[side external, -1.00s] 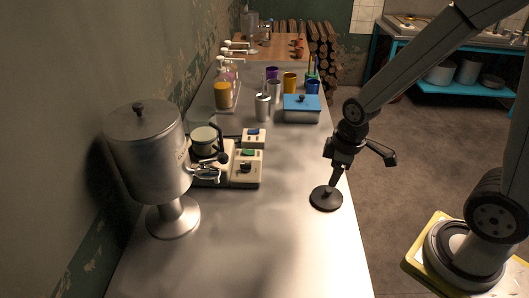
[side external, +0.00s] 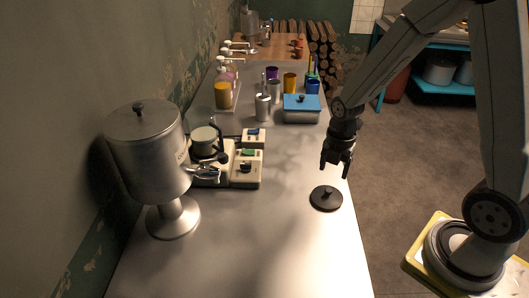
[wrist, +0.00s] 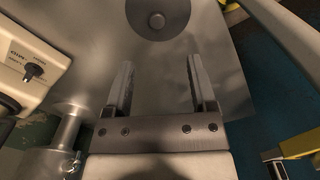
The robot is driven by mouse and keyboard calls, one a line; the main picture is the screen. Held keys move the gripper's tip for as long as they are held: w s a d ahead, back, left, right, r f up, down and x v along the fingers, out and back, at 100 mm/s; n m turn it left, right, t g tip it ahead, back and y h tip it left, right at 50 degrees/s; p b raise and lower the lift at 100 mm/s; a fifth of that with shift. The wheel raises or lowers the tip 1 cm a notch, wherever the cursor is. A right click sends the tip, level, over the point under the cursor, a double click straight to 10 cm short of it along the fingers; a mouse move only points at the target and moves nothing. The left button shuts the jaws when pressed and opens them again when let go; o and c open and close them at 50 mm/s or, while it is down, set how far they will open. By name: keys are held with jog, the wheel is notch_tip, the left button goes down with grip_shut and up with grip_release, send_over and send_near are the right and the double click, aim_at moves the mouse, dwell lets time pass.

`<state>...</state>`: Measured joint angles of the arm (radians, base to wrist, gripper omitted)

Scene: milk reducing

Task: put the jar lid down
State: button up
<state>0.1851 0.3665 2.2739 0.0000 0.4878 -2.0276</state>
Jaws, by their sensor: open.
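The jar lid (side external: 326,199) is a dark round disc with a small knob. It lies flat on the metal counter near its right edge, and it also shows at the top of the wrist view (wrist: 157,17). My gripper (side external: 336,174) is open and empty. It hangs above the counter edge, up from the lid and apart from it. In the wrist view the two fingers (wrist: 160,75) are spread wide with only bare counter between them.
A large metal urn (side external: 147,150) stands at the left. A hotplate unit (side external: 240,165) with a pot (side external: 204,139) is in the middle. A blue-lidded box (side external: 301,108) and several cups stand farther back. The counter (side external: 250,245) around the lid and toward the front is clear.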

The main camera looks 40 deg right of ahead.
aim_at(329, 189)
jog(key=shift+w+d+f+n, duration=0.1)
jog(key=shift+d+f+n, duration=0.15)
jog(key=shift+n, duration=0.45)
jog(key=shift+f, duration=1.25)
jog(key=shift+f, duration=0.15)
jog(key=shift+w+f, duration=0.15)
jog(key=shift+f, duration=2.3)
grip_shut()
